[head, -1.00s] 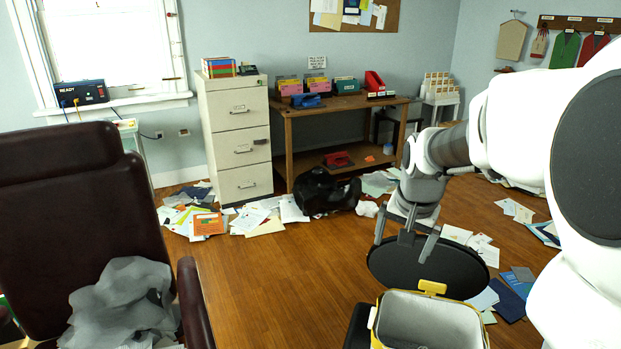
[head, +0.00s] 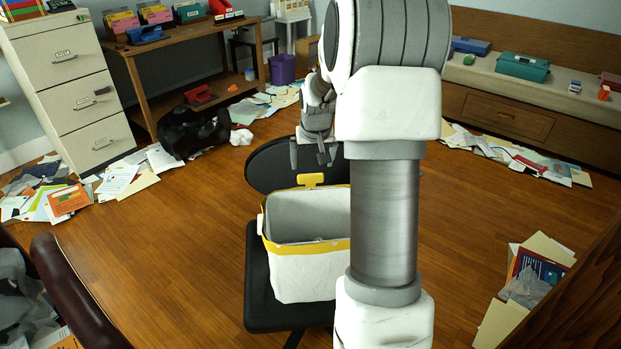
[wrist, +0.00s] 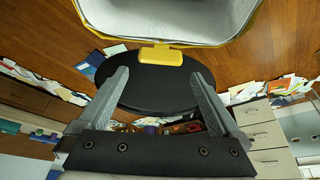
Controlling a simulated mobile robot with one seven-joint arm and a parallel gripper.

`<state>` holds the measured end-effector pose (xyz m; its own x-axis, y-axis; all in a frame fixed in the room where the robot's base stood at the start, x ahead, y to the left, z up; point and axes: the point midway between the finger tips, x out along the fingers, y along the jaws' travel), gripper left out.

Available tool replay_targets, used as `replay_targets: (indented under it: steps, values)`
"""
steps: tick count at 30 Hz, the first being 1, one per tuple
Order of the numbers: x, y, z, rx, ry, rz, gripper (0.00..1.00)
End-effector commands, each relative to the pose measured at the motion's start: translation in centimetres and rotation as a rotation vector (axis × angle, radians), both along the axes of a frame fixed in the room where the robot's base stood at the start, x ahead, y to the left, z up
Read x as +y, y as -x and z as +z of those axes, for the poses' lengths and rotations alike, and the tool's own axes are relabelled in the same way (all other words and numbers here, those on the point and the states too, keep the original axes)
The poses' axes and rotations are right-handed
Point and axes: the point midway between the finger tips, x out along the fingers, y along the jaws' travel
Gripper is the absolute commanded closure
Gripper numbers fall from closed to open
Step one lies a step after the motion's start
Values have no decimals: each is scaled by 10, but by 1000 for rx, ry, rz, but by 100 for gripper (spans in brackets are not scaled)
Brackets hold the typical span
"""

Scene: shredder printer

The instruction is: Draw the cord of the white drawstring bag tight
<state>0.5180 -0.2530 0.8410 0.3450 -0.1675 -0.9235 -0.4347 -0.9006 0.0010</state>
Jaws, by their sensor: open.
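The white drawstring bag (head: 303,279) stands upright with its mouth wide open on a black swivel chair (head: 262,295). A yellow band (head: 285,247) runs around its rim. A yellow tab (head: 310,180) sticks up at the rim's far side; the tab also shows in the wrist view (wrist: 160,56). My gripper (head: 314,160) is open and empty, just beyond the tab and apart from it in the head view. In the wrist view my fingers (wrist: 158,80) are spread, with the tab ahead of the gap. My arm hides the bag's right part.
The chair's round black back (head: 270,165) stands behind the bag. A brown armchair (head: 75,295) is at the lower left. A black plastic bag (head: 190,130) and scattered papers (head: 125,175) lie by the filing cabinet (head: 68,85). Wood floor (head: 190,240) left of the bag is clear.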

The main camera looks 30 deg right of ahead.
Motion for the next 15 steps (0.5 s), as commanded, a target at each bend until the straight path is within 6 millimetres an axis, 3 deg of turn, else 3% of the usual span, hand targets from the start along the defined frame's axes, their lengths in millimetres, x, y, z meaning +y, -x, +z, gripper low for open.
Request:
replay_targets:
  steps: [1, 6, 15]
  values:
    - [-1, -3, -15, 3, -3, 0, 0]
    - [-6, -14, -43, 2, -2, -1, 0]
    - [-11, -23, -63, 0, -1, 0, 0]
